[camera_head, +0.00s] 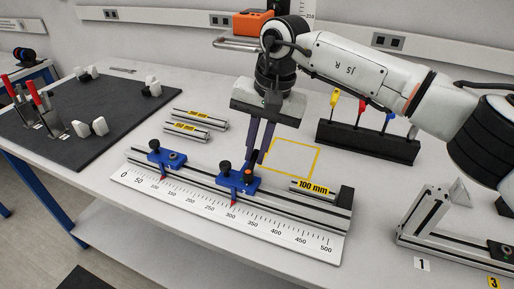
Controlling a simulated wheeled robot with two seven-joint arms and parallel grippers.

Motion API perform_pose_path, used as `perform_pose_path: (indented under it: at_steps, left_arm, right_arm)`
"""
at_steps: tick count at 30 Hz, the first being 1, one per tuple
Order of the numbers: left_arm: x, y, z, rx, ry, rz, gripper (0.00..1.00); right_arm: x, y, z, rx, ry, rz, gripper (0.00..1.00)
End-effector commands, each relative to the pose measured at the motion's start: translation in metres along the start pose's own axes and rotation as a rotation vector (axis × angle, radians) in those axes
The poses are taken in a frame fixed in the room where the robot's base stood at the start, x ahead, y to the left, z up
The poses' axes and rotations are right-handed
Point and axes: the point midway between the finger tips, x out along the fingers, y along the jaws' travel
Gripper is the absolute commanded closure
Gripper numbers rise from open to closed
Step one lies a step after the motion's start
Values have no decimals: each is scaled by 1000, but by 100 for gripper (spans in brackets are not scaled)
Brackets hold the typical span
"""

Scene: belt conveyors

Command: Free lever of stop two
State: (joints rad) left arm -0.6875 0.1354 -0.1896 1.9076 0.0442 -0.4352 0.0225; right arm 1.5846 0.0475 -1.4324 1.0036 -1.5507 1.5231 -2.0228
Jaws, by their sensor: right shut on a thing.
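A rail with a white scale (240,217) runs across the table front, marked 0 to 500. Two blue stops sit on it. The left stop (172,158) is near the low end. The other stop, stop two (234,181), is near the middle, with a black knob on its left and a small orange part on top. My right gripper (255,156) points down behind stop two. Its dark fingers are shut on the dark lever of stop two, which they mostly hide. My left gripper is not in view.
A silver bar labelled 100 mm (313,190) lies at the rail's right end. Two more labelled bars (193,125) lie behind the rail. A yellow outlined square (294,143) is empty. A black rack (366,142) holds coloured tools. A dark mat (95,110) lies left.

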Motion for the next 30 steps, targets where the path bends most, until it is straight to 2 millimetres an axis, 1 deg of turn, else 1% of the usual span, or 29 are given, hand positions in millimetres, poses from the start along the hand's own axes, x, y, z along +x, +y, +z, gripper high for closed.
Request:
perform_pose_path:
  at_steps: [4,5,6,8,16,20,23,30]
  left_arm:
    - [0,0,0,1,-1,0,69]
    - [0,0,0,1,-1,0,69]
    - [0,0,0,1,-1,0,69]
    - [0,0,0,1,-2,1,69]
    - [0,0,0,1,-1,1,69]
    - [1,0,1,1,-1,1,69]
    - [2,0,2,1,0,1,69]
    - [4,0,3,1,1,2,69]
  right_arm:
    - [0,0,1,-1,-1,0,100]
    - [0,0,1,-1,-1,0,86]
    - [0,0,1,-1,-1,1,79]
    - [0,0,1,0,-1,1,70]
    - [0,0,0,1,0,0,70]
    - [-8,0,0,1,2,-1,70]
    - [-24,0,-1,1,3,-2,70]
    - [-72,0,-1,2,3,-1,70]
